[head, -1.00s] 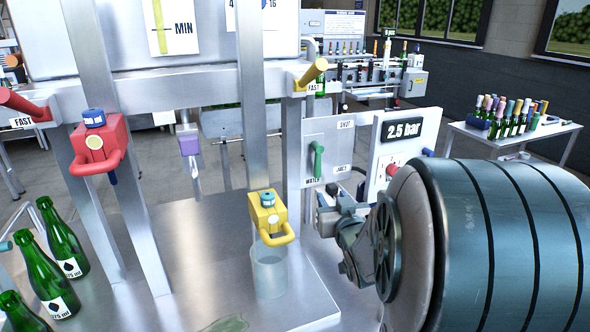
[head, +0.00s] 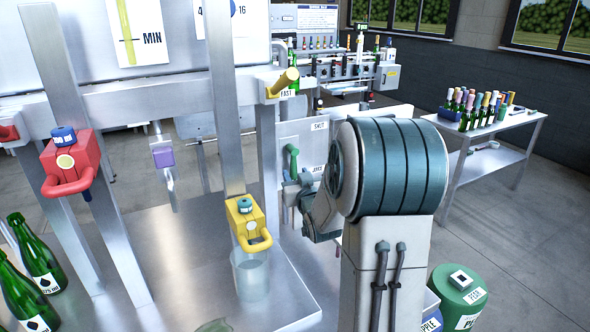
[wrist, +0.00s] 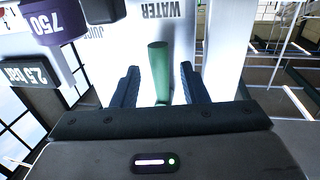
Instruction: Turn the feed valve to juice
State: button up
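The feed valve's green lever (head: 292,160) is on the pale panel (head: 318,140), roughly upright in the head view. Labels SHUT and JUICE show beside it. In the wrist view the green handle (wrist: 159,72) stands between the two dark fingers of my gripper (wrist: 159,68). The fingers are apart, with a gap on each side of the handle, so my gripper is open around it. The labels WATER and JUICE appear upside down there. In the head view my gripper (head: 290,193) is at the lever's lower end, partly hidden by my arm.
A yellow tap (head: 245,220) stands over a clear beaker (head: 249,275) left of my gripper. A red tap (head: 68,163) and green bottles (head: 38,255) are further left. A green bin (head: 458,290) stands at the lower right. A pressure readout (wrist: 35,75) is beside the valve.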

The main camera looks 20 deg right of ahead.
jog(key=shift+w+d, duration=0.15)
jog(key=shift+w, duration=0.8)
grip_shut()
jog(key=shift+d+f+b, duration=0.1)
jog(key=shift+f+b, duration=0.05)
jog(key=shift+b, duration=0.55)
jog(key=shift+d+n+b, duration=0.1)
jog(key=shift+n+b, duration=0.3)
jog(key=shift+b, duration=0.05)
jog(key=shift+d+n+b, duration=0.15)
jog(key=shift+n+b, duration=0.15)
jog(key=shift+b, duration=0.35)
jog(key=shift+r, duration=0.2)
